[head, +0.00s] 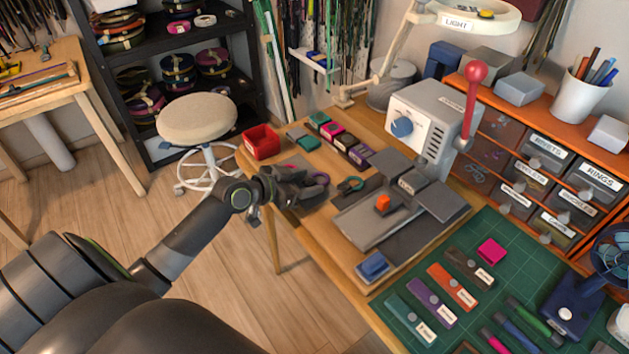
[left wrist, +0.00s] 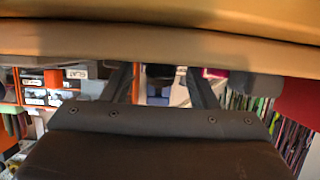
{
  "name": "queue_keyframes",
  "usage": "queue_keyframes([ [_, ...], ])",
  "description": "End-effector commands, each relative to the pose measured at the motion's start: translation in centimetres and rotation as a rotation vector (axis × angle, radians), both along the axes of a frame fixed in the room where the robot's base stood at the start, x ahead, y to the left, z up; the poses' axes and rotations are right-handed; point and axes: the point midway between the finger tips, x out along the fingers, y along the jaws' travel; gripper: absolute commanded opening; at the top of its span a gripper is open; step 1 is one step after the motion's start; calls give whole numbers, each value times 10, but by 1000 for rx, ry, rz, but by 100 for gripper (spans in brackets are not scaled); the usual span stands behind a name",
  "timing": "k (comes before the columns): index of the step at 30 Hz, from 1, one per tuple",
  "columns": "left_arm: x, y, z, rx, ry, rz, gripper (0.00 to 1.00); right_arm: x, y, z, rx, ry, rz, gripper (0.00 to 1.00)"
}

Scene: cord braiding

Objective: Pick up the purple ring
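My left gripper (head: 300,188) is low over the near left corner of the wooden workbench (head: 290,228) in the head view. A small purple curved piece, perhaps the purple ring (head: 321,178), shows right beside its fingertips, partly hidden by them. I cannot tell whether they touch. In the left wrist view the two fingers (left wrist: 162,85) stand apart with a gap between them, and no ring can be made out there. My right gripper is not in view.
A red bin (head: 262,142) and a row of coloured blocks (head: 338,136) lie behind the gripper. A grey lever press (head: 425,122) with a red knob stands to the right. A green mat (head: 470,250) with coloured strips is at front right. A stool (head: 197,119) stands left.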

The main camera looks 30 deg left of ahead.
Motion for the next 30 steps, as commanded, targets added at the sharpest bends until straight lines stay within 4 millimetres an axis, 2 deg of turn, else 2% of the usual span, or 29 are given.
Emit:
queue_keyframes([
  [1, 0, 0, 0, 0, 0, 0, 48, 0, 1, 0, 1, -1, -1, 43],
  [11, 0, 0, 0, 0, 0, 0, 5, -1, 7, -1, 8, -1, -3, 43],
  [17, 0, 0, 1, 0, 0, 0, 5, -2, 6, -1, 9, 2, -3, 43],
  [20, 0, 0, 7, 1, -1, -2, 5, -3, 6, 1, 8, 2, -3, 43],
  [30, 0, 0, 72, 5, -3, -2, 5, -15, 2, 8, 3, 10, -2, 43],
])
